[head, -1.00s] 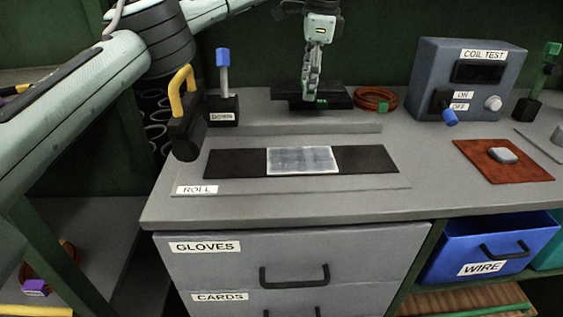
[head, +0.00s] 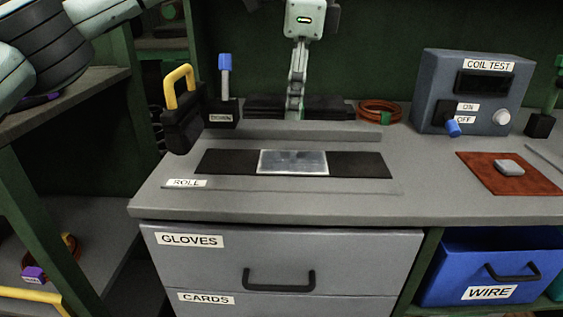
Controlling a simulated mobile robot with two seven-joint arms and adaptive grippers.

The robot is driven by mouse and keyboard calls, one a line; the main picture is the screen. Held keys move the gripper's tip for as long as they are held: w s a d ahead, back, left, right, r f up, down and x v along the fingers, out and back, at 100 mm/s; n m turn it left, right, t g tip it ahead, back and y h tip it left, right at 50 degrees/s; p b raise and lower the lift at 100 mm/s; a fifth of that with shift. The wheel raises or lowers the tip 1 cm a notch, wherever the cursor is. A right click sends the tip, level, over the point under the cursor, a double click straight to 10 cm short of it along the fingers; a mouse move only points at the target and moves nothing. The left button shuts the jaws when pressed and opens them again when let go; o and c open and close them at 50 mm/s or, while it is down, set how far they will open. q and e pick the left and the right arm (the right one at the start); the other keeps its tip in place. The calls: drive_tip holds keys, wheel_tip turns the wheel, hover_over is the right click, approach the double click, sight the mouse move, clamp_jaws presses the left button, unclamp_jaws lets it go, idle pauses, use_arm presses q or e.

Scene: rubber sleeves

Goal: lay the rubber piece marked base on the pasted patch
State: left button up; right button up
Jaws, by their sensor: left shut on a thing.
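The pasted patch (head: 293,162) is a pale, glossy grey rectangle in the middle of a flat black strip (head: 222,162) on the bench. My left gripper (head: 294,112) hangs down behind it, at the back of the bench, with its fingers together on a dark rubber piece (head: 326,107). Black slab shapes show on both sides of the fingertips. I cannot tell where the held piece ends and whether it touches the bench. No base mark is readable on it. My right gripper is out of view.
A low grey ledge (head: 340,134) lies between gripper and strip. A yellow-handled black roller (head: 182,120) and blue-topped lever (head: 225,85) stand left. An orange coil (head: 380,112), coil test box (head: 470,92) and red-brown mat (head: 508,178) lie right. The bench's front is clear.

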sight(292, 160)
use_arm(q)
wheel_tip(292, 160, down, 9)
drive_tip(key=shift+f, duration=0.4)
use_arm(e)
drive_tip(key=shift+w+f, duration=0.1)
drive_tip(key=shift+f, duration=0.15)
use_arm(q)
drive_tip(key=o, duration=0.9)
drive_tip(key=shift+f, duration=0.1)
drive_tip(key=o, duration=0.5)
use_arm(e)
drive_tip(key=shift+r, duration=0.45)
